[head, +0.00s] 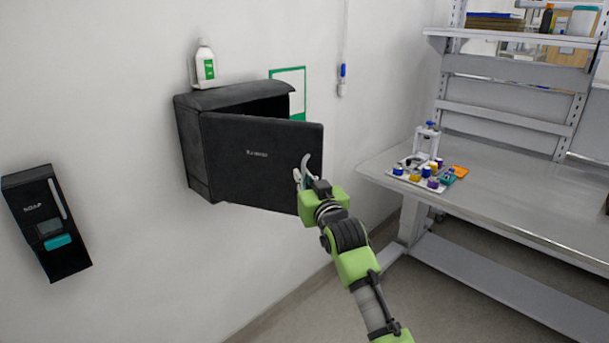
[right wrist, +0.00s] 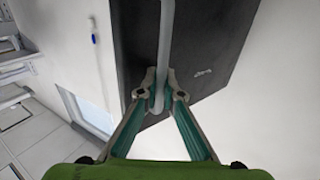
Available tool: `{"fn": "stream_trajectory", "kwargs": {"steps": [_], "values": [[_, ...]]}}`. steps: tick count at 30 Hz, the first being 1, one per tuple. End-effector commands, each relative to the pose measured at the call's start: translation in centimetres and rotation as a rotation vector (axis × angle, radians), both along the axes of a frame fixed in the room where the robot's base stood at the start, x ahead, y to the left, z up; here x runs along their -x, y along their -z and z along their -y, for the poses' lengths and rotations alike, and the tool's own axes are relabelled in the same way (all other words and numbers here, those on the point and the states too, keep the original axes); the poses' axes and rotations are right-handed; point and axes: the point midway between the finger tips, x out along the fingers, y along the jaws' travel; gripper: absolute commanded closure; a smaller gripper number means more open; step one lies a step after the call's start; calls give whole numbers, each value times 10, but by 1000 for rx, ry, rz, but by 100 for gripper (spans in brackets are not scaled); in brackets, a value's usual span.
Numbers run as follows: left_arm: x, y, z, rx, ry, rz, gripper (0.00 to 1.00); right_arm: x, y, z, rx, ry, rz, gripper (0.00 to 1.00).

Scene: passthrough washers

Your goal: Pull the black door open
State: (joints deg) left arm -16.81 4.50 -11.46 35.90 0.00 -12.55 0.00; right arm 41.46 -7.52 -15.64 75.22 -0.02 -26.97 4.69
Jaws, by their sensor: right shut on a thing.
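The black door (head: 250,160) of a wall-mounted black cabinet (head: 190,150) stands partly open, swung out from the wall on its right side. A dark gap shows along the top between door and cabinet body. A curved pale grey handle (head: 307,165) sits near the door's right edge. My right gripper (head: 303,178) is at this handle. In the right wrist view, my right gripper (right wrist: 159,96) is shut on the handle (right wrist: 166,45), with its teal-lined fingers on both sides, close to the black door (right wrist: 205,45). My left gripper is not in view.
A white bottle with a green label (head: 205,65) stands on top of the cabinet. A black soap dispenser (head: 47,222) hangs on the wall at left. A grey workbench (head: 500,200) with several small coloured items stands at right. Floor between wall and bench looks clear.

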Motion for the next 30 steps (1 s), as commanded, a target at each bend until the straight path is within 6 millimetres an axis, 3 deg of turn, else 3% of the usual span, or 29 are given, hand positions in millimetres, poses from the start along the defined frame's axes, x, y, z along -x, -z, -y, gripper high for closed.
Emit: {"fn": "stream_trajectory", "kwargs": {"steps": [9, 10, 20, 26, 30], "values": [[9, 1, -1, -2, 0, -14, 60, 0, 1, 1, 2, 2, 0, 100], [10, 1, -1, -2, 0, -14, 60, 0, 1, 1, 2, 2, 0, 86], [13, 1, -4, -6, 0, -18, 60, 1, 1, 1, 0, 1, -1, 86], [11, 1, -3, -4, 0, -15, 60, 17, 2, 6, -1, 1, -1, 86], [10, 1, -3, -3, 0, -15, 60, 39, 1, 13, -1, 1, 1, 86]]}}
